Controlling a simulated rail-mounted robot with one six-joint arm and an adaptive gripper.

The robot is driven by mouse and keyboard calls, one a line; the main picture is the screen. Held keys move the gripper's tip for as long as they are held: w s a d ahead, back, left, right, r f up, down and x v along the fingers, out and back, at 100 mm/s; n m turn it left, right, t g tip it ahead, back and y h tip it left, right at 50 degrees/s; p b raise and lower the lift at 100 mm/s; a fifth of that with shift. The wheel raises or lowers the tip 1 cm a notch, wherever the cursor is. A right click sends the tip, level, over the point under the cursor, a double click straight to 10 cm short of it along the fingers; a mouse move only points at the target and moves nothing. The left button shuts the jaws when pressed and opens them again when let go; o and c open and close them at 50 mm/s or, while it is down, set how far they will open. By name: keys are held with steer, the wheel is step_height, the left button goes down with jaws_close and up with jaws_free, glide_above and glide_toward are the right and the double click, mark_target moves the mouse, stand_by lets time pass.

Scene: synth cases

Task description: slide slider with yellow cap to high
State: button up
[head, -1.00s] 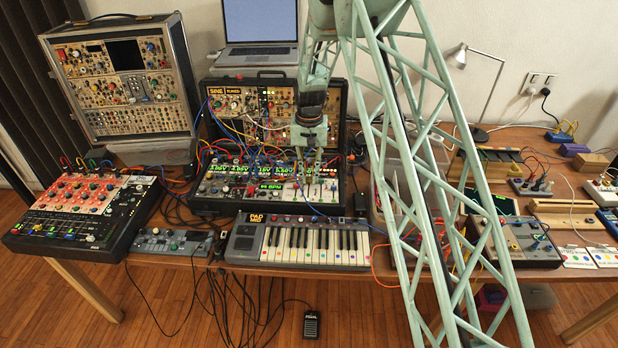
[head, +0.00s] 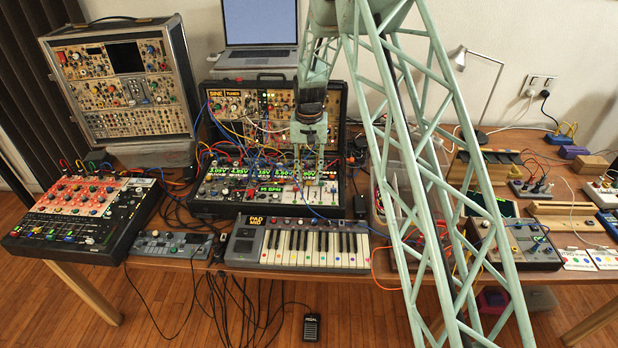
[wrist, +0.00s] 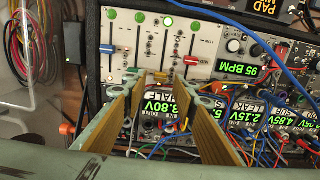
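The white slider panel (wrist: 150,45) fills the upper left of the wrist view, with several vertical slots and green lights at their far ends. A blue cap (wrist: 107,77) sits at the left slot and a red cap (wrist: 193,60) at the right one. No yellow cap can be made out for certain; my fingers cover part of the middle slots. My gripper (wrist: 149,80) is open, its two tan fingers apart over the middle of the panel. I cannot tell whether they touch it. In the head view my gripper (head: 310,160) is over the case's right part.
Patch cables (wrist: 275,85) cross the modules right of the panel. A BPM display (wrist: 237,68) is lit beside it. A keyboard (head: 300,243) lies in front of the case and an upright synth case (head: 120,85) stands at the left.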

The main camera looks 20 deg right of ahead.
steer(key=shift+r, duration=3.1)
steer(key=r, duration=0.1)
step_height(320, 180, up, 17)
steer(key=t, duration=0.1)
glide_above(309, 181)
steer(key=s, duration=1)
steer(key=s+a+r+n+t, duration=0.1)
steer(key=s+r+n, duration=0.1)
steer(key=s+r, duration=1.2)
steer(key=s+a+r+n+t, duration=0.1)
steer(key=s+r+t, duration=0.1)
steer(key=s, duration=3.3)
steer(key=shift+s+r+n+b, duration=0.2)
steer(key=shift+r+n+b, duration=0.15)
steer(key=shift+r, duration=0.3)
